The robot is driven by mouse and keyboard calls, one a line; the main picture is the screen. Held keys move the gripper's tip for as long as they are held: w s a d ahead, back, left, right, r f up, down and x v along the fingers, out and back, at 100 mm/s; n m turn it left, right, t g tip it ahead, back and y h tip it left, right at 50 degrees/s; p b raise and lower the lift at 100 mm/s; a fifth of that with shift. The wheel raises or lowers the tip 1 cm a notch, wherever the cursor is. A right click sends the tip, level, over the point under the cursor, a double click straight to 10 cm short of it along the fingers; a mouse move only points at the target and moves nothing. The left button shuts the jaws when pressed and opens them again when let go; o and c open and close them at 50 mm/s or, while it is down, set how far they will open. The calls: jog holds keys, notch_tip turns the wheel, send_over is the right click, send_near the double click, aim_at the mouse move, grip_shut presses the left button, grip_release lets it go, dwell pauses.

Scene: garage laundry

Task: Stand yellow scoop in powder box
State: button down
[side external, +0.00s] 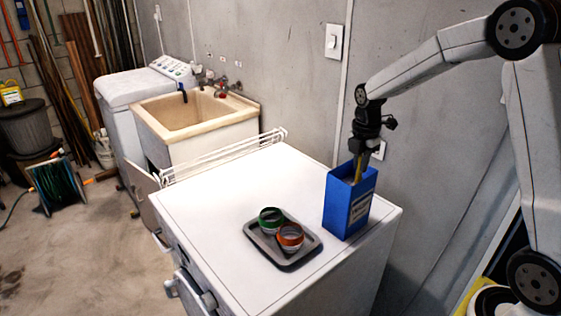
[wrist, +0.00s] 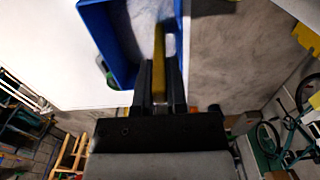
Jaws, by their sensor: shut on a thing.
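The blue powder box (side external: 347,207) stands upright near the right back edge of the white machine top. It also shows in the wrist view (wrist: 97,28), open, with white powder inside. My gripper (side external: 362,157) is directly above the box's opening, pointing down. In the wrist view my gripper (wrist: 160,88) is shut on the yellow scoop (wrist: 158,62). The scoop also shows in the side view (side external: 358,170), upright, its lower part down inside the box. Its lower end is hidden by the box wall in the side view; I cannot tell how deep it sits in the powder.
A grey tray (side external: 262,247) with a green-banded round container (side external: 270,220) and an orange-banded one (side external: 290,237) lies left of the box. The white machine top (side external: 235,200) is otherwise clear. A wall (side external: 440,150) rises close behind the box. A white rack (side external: 225,155) lines the far edge.

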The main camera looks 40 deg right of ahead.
jog(key=shift+f, duration=0.35)
jog(key=c, duration=0.7)
grip_release()
jog(key=shift+o, duration=0.2)
jog(key=shift+r, duration=0.1)
notch_tip(320, 180, up, 12)
jog(key=shift+r, duration=0.1)
jog(key=shift+a, duration=0.1)
